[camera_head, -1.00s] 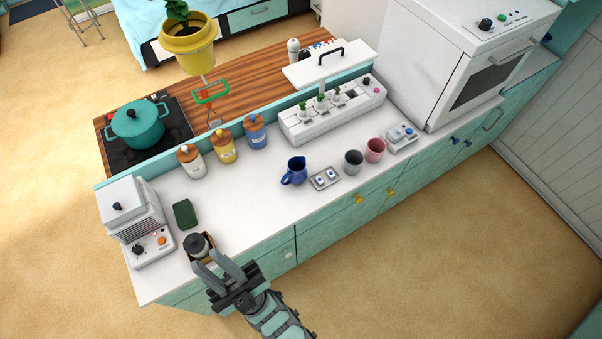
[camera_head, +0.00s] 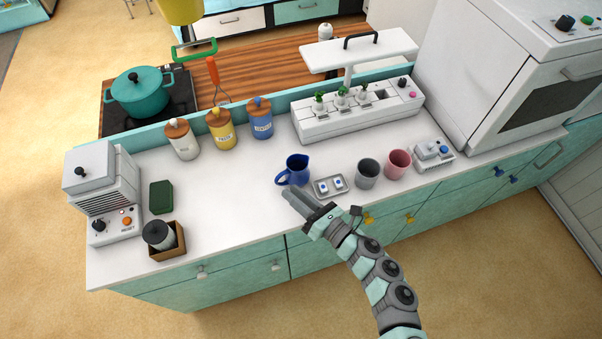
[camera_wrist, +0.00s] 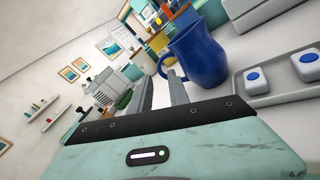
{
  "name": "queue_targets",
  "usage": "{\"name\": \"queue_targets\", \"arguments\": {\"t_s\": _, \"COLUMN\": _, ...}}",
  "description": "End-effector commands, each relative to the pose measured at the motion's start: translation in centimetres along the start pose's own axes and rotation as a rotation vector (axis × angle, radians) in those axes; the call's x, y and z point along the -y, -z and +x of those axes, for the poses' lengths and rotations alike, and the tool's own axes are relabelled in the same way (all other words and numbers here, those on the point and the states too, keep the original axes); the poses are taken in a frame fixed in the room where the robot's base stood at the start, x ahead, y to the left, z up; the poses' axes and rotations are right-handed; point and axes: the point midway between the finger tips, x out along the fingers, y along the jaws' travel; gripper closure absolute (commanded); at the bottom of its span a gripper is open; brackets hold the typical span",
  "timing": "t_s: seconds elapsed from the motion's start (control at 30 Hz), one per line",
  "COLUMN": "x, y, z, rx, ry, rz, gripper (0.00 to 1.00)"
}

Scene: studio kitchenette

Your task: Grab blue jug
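The blue jug (camera_head: 296,168) stands upright on the white counter (camera_head: 232,200), its handle toward the left and front. In the wrist view the jug (camera_wrist: 203,55) is large, just beyond my gripper and right of centre, its handle near the right finger. My gripper (camera_head: 288,192) is at the counter's front side, close in front of the jug. In the wrist view its two fingers (camera_wrist: 160,92) are apart with nothing clearly held between them. I cannot tell whether a finger touches the jug.
A small tray (camera_head: 330,187) with two blue-topped pieces sits right of the jug. Grey (camera_head: 367,174) and pink (camera_head: 398,164) mugs stand farther right. Several canisters (camera_head: 220,129) line the back.

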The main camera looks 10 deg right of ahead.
Motion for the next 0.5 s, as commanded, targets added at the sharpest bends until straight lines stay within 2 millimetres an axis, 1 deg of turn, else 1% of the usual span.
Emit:
{"name": "queue_targets", "arguments": {"t_s": 0.03, "x": -0.1, "y": -0.1, "z": 0.8, "rx": 0.000, "ry": -0.003, "rz": 0.000, "gripper": 0.78}}
{"name": "queue_targets", "arguments": {"t_s": 0.1, "x": -0.1, "y": -0.2, "z": 1.5, "rx": 0.001, "ry": -0.002, "rz": 0.000, "gripper": 0.78}}
{"name": "queue_targets", "arguments": {"t_s": 0.27, "x": -0.1, "y": -0.2, "z": 2.5, "rx": 0.001, "ry": -0.001, "rz": 0.001, "gripper": 0.78}}
{"name": "queue_targets", "arguments": {"t_s": 0.5, "x": -0.1, "y": -0.3, "z": 5.7, "rx": 0.001, "ry": -0.002, "rz": 0.004, "gripper": 0.78}}
